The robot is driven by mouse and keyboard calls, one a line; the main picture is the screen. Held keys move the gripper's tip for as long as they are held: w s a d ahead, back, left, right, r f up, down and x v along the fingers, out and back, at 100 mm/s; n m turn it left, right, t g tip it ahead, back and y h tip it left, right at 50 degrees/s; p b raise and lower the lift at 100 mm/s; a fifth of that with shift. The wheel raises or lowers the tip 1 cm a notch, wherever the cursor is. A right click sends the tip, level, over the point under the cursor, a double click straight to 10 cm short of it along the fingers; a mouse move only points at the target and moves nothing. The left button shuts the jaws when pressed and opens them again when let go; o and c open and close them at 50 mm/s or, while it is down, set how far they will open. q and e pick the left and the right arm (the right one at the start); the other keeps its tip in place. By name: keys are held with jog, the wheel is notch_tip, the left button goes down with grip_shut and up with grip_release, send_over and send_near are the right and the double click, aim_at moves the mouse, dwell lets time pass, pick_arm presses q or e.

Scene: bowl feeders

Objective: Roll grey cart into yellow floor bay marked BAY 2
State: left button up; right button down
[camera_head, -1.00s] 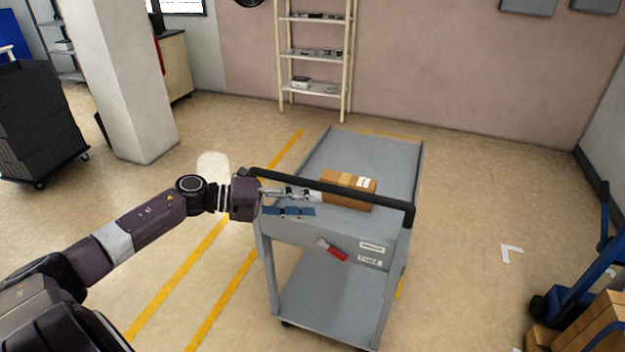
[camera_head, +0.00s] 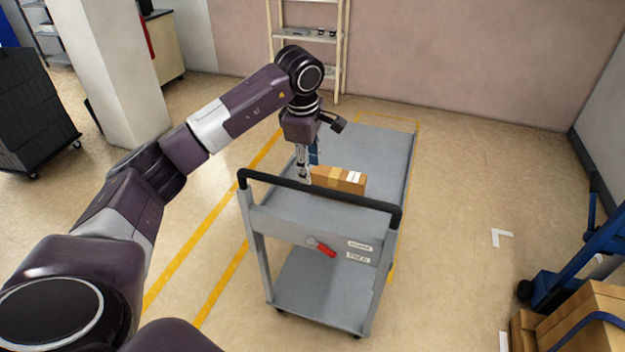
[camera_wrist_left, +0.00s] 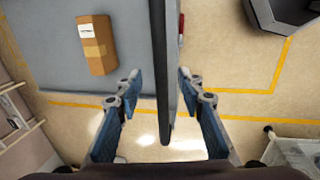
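The grey cart (camera_head: 290,220) stands upright in the middle of the head view, its black handle (camera_head: 365,202) towards me. A brown box (camera_head: 338,179) lies on its top shelf. Yellow floor lines (camera_head: 222,286) run left of the cart, with more behind it and at its right. I cannot read a BAY 2 mark. My left gripper (camera_head: 308,165) points down at the handle's left part. In the left wrist view my left gripper (camera_wrist_left: 159,86) is open, with fingers apart on both sides of the handle (camera_wrist_left: 158,50). My right gripper is not in view.
A red lever (camera_head: 321,247) is on the cart's front panel. A white pillar (camera_head: 110,75) and dark stacked crates (camera_head: 35,115) stand at left. A blue hand truck (camera_head: 575,265) with cardboard boxes (camera_head: 585,315) is at right. The floor between cart and truck is clear.

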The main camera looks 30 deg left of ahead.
aim_at(311, 186)
pick_arm(q)
jog(key=f, duration=0.2)
jog(key=w+f+p, duration=0.1)
jog(key=f, duration=0.2)
jog(key=f+p, duration=0.1)
jog(key=f, duration=0.1)
jog(key=shift+w+a+f, duration=0.15)
jog(key=shift+w+f, duration=0.05)
jog(key=shift+f, duration=0.05)
grip_shut()
